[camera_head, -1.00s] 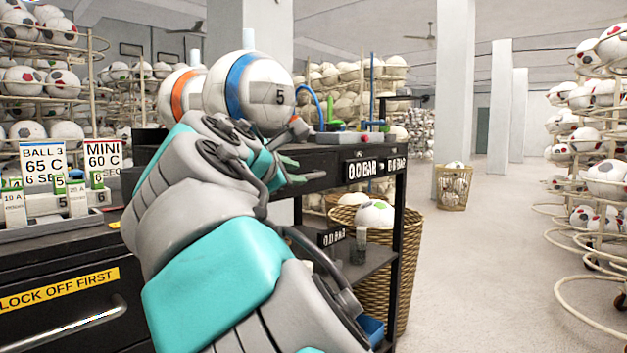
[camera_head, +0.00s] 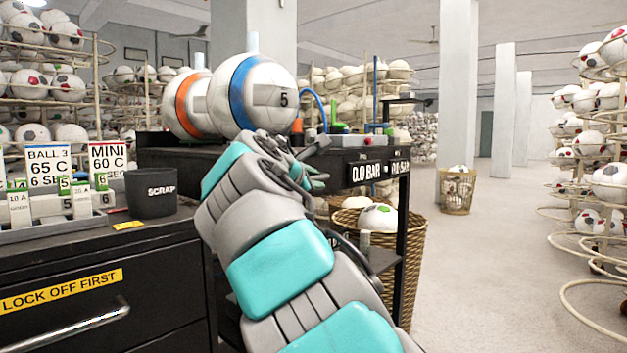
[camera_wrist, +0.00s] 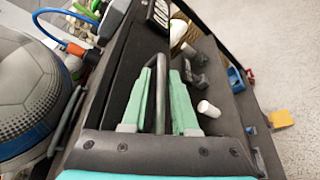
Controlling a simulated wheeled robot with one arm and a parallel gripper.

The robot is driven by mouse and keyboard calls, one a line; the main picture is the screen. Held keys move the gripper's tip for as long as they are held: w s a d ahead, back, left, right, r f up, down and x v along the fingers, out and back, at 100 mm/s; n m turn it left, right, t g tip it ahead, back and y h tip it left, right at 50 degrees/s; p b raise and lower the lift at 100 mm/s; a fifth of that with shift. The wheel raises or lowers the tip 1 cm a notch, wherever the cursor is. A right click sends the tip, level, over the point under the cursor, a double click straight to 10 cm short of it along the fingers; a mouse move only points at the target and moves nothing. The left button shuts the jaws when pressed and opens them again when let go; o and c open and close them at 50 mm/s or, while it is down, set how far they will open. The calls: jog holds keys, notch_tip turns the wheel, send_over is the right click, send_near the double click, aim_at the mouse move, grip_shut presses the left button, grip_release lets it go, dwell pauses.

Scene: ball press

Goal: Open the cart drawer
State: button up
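The cart (camera_head: 240,158) is a dark frame with a thick top, standing in the middle of the head view. In the wrist view, its dark drawer front (camera_wrist: 122,75) carries a silver bar handle (camera_wrist: 160,85). My gripper (camera_wrist: 162,74) has two green fingers, one on each side of this bar, with visible gaps. It looks open around the handle and not clamped. In the head view, my gripper (camera_head: 316,178) is at the cart's front edge, left of the "0.0 BAR" label (camera_head: 366,172). My arm hides the handle and most of the drawer front there.
A dark cabinet (camera_head: 60,320) marked "LOCK OFF FIRST" stands left, with a scrap bin (camera_head: 152,192) on top. Open floor (camera_head: 500,280) lies to the right.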

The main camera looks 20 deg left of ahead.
jog(key=shift+c, duration=0.4)
grip_shut()
dwell(0.9)
